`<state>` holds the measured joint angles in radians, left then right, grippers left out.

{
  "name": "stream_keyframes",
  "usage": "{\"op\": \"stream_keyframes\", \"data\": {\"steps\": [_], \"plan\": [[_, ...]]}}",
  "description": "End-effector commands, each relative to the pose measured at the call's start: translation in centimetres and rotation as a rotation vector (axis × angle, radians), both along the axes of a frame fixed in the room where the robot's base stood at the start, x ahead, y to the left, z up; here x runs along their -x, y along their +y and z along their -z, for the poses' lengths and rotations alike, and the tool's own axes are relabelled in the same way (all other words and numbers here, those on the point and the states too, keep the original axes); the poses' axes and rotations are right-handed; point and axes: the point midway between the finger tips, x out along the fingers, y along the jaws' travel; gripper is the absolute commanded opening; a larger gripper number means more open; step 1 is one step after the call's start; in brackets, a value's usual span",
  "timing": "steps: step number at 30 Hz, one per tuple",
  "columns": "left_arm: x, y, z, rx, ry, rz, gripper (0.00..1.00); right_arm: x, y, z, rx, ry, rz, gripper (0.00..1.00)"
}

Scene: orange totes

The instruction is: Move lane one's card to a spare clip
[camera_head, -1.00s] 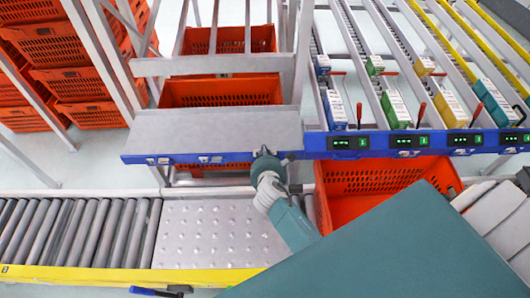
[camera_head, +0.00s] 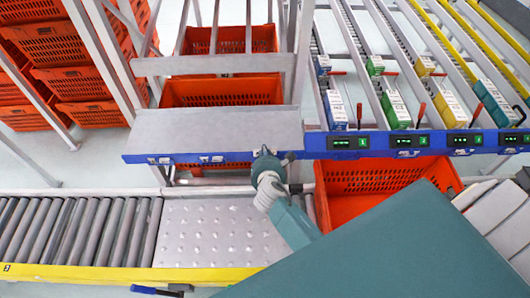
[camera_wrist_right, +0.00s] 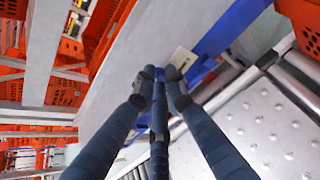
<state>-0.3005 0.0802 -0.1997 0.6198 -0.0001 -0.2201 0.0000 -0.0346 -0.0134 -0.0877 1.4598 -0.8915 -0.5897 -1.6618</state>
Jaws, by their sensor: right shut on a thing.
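My right gripper (camera_head: 264,153) is at the blue rail (camera_head: 232,157) along the front of the grey shelf. In the wrist view its dark fingertips (camera_wrist_right: 160,74) are together on a small cream card (camera_wrist_right: 182,59), which sticks out just beyond them next to the blue rail. I cannot tell whether the card touches the rail or a clip. Small pale clips or labels (camera_head: 212,158) sit on the rail left of the gripper. Lane one's green-lit display (camera_head: 349,142) is to the right. A blue and dark piece (camera_head: 160,291) at the bottom edge may be my left gripper.
An orange tote (camera_head: 370,178) stands below the rail on the right. A roller conveyor (camera_head: 75,228) and a studded metal plate (camera_head: 210,232) run in front. Boxes, such as a blue-white one (camera_head: 335,110), stand in the sloped lanes. The grey shelf top (camera_head: 215,130) is bare.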

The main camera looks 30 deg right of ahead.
Motion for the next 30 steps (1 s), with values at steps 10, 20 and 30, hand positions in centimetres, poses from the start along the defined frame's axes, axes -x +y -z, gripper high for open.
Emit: {"op": "stream_keyframes", "data": {"steps": [10,20,30], "plan": [[-0.1,0.0,0.5,0.0,-0.001,0.0,0.4,0.0,0.0,0.7,0.001,0.0,0.0,0.0],[-0.1,0.0,1.1,0.0,-0.001,0.0,0.4,0.0,0.0,1.5,0.001,0.0,0.0,0.0],[-0.1,-0.1,1.7,0.0,-0.002,0.0,0.4,0.0,0.0,2.3,0.001,0.0,0.0,0.0]]}}
